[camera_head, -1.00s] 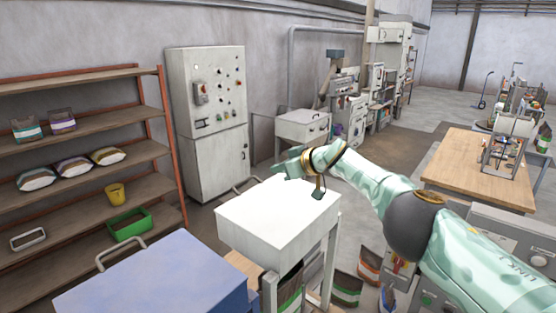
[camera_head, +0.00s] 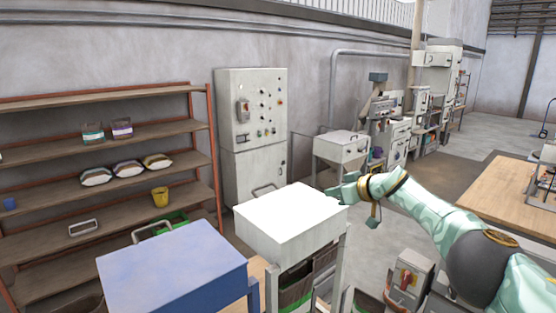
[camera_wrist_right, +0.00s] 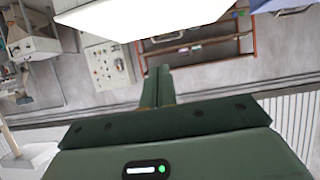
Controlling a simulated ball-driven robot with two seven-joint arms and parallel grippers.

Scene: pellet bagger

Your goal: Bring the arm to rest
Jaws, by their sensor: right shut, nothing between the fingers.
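My right arm (camera_head: 440,215) comes in from the right in the head view. My right gripper (camera_head: 338,190) points left and is at the right edge of the white box-shaped cabinet top (camera_head: 295,213); I cannot tell whether it touches it. In the right wrist view the two green fingers (camera_wrist_right: 157,86) are together with nothing between them. A white surface (camera_wrist_right: 140,15) fills the top of that view close to the fingers. My left gripper is not in view.
A blue cabinet (camera_head: 175,265) stands front left of the white one. A shelf rack (camera_head: 110,200) with several bags stands at the left. A grey control cabinet (camera_head: 252,140) is against the wall. A wooden table (camera_head: 500,205) is at the right.

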